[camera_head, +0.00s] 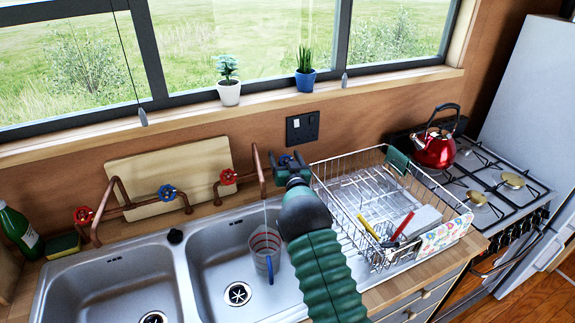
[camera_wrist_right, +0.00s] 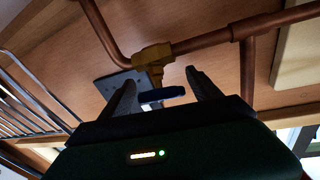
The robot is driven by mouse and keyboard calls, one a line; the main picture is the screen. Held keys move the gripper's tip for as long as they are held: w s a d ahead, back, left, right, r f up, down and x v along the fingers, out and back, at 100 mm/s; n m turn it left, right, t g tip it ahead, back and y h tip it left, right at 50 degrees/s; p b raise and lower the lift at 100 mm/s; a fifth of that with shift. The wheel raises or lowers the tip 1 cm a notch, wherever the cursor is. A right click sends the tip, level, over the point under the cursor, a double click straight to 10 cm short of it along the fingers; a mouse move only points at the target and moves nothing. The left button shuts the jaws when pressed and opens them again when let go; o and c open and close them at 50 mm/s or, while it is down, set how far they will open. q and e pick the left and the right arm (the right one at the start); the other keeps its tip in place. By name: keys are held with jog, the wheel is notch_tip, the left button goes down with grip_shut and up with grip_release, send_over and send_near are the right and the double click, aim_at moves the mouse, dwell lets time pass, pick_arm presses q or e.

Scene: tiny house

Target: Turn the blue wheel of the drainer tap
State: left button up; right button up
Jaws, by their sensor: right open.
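The drainer-side tap is copper pipe with a brass valve (camera_wrist_right: 152,58) in the right wrist view. Its blue wheel (camera_wrist_right: 163,95) is seen edge-on there, between the two fingers of my right gripper (camera_wrist_right: 161,88). The fingers are apart, with a gap to the wheel on each side. In the head view my right gripper (camera_head: 289,166) is at the wall below the black socket and hides most of this blue wheel (camera_head: 286,159). The tap's red wheel (camera_head: 228,176) is left of the spout (camera_head: 260,170). My left gripper is out of view.
A second tap has a red wheel (camera_head: 83,215) and a blue wheel (camera_head: 167,192). A measuring cup (camera_head: 265,247) stands in the right sink basin, under a thin pale streak from the spout. The wire dish drainer (camera_head: 345,160) is close on my right arm's right.

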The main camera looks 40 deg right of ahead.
jog(key=b+v, duration=0.1)
jog(key=v, duration=1.5)
jog(key=shift+s+f, duration=0.15)
jog(key=shift+s, duration=0.15)
dwell(4.0)
jog(key=b, duration=0.3)
jog(key=f+b, duration=0.1)
jog(key=b, duration=0.2)
jog(key=shift+d+f+b, duration=0.15)
jog(key=shift+d+b, duration=0.15)
jog(key=x, duration=0.5)
jog(key=r+x, duration=0.1)
jog(key=x, duration=1)
jog(key=shift+w+a+r+b, duration=0.25)
jog(key=shift+w+r+b, duration=0.05)
jog(key=shift+w, duration=0.15)
